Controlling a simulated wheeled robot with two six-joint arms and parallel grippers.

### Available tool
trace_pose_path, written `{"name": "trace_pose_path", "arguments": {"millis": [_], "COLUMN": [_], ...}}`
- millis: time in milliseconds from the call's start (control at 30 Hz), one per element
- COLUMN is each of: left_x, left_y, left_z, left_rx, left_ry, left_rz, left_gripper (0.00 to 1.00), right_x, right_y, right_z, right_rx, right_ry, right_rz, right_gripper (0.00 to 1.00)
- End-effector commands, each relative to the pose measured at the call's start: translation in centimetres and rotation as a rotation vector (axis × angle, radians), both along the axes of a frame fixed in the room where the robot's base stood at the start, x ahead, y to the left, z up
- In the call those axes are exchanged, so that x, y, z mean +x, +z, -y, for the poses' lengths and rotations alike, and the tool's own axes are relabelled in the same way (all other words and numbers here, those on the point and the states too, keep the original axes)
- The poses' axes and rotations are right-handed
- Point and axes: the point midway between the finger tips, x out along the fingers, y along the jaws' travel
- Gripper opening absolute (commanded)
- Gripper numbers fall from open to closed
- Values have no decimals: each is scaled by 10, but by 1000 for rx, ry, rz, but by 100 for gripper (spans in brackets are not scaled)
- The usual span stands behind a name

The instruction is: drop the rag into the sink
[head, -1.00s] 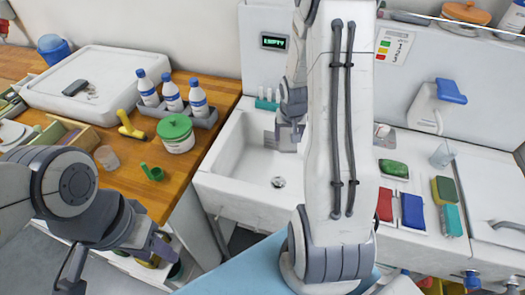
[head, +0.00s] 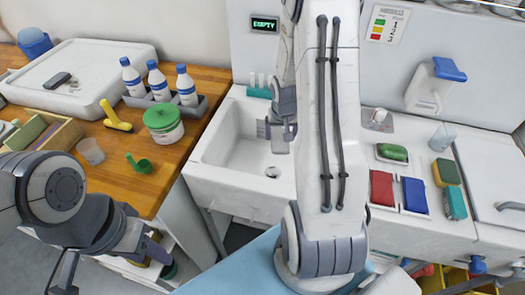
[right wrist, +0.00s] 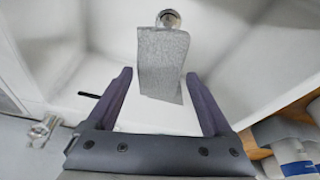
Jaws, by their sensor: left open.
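The rag (right wrist: 163,62) is a grey, roughly rectangular cloth in the right wrist view. It shows against the white sink basin, between and beyond my right fingertips, partly over the round metal drain. My right gripper (right wrist: 158,76) is open, its fingers standing apart on either side of the rag. I cannot tell whether the rag rests on the basin or hangs above it. In the head view the right gripper (head: 276,130) is over the sink (head: 240,150), and I cannot make out the rag there. My left gripper (head: 108,264) is open and empty at lower left, away from the sink.
The wooden counter on the left holds a green-lidded tub (head: 163,123), a rack of bottles (head: 158,85), a yellow-handled tool (head: 115,117) and a clear cup (head: 91,151). Right of the sink lie red (head: 381,187) and blue (head: 414,194) cloths, sponges and a glass.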

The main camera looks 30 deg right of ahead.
Motion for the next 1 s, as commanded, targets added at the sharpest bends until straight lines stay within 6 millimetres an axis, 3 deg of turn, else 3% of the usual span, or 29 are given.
{"name": "trace_pose_path", "arguments": {"millis": [367, 800, 1000], "left_x": [0, 0, 0], "left_y": [1, 0, -1], "left_z": [0, 0, 0], "left_rx": [0, 0, 0], "left_ry": [0, 0, 0], "left_rz": [0, 0, 0], "left_gripper": [50, 50, 50], "right_x": [-1, -18, -22], "right_y": [7, 81, 99], "right_z": [-1, -13, -16], "right_rx": [-2, -2, -1], "right_ry": [2, 0, 1], "right_rz": [1, 5, 1], "right_gripper": [100, 100, 100]}}
